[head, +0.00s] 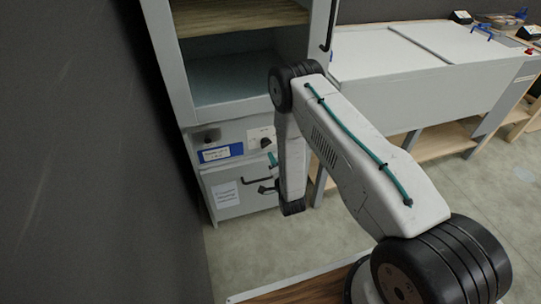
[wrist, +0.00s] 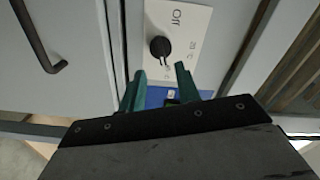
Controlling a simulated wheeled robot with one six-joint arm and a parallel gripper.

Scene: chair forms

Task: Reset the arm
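My arm reaches forward in the head view and bends down in front of a grey cabinet (head: 168,70). My gripper (wrist: 158,72) shows in the wrist view with its two teal fingers apart and nothing held between them. A bit of teal finger also shows beside the cabinet's control panel in the head view. A black knob (wrist: 160,47) on a white plate (wrist: 190,22) marked "Off" and "20 °C" lies just beyond the fingertips. The knob appears apart from the fingers. In the head view the knob (head: 265,143) is left of my forearm, which hides much of the area behind it.
The cabinet has an open compartment (head: 230,75) above and a handled lower front (head: 240,205) below. A blue label (head: 220,153) is beside the knob. A long white-topped bench (head: 410,95) stands right. A dark wall (head: 80,150) bounds the left. Floor (head: 245,255) is clear ahead.

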